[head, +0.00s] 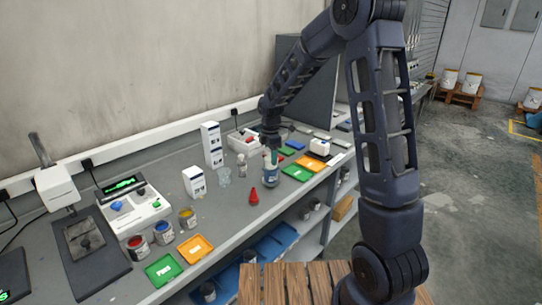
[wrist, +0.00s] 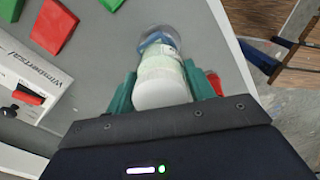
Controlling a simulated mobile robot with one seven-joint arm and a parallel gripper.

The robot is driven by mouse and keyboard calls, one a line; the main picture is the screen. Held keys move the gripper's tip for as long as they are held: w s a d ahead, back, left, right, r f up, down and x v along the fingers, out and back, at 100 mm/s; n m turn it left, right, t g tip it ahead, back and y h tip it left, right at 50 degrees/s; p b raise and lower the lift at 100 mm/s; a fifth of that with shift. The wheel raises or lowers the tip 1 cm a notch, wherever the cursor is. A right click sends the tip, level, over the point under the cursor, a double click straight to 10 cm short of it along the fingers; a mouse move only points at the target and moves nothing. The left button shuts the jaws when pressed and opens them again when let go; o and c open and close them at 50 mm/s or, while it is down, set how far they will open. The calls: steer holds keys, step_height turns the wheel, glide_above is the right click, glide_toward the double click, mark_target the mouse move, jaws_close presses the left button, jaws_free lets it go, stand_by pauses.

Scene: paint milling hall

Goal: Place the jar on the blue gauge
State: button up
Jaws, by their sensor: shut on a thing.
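The jar (head: 271,179) has a white cap and a blue band. My gripper (head: 270,155) is above it in the head view, its teal fingers closed on the jar's upper part. In the wrist view the jar (wrist: 160,82) sits between the fingers of my gripper (wrist: 160,90), white top towards me and blue lower part further away. I cannot tell whether its base touches the bench. I cannot pick out the blue gauge with certainty; a small blue piece (head: 117,206) lies on the white instrument at the left.
A glass beaker (head: 224,176) and white boxes (head: 195,182) are further left. Green (head: 297,173) and orange (head: 318,163) plates lie right of the jar. Open paint cans (head: 163,232) stand at the left.

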steer(key=o, duration=1)
steer(key=shift+o, duration=0.2)
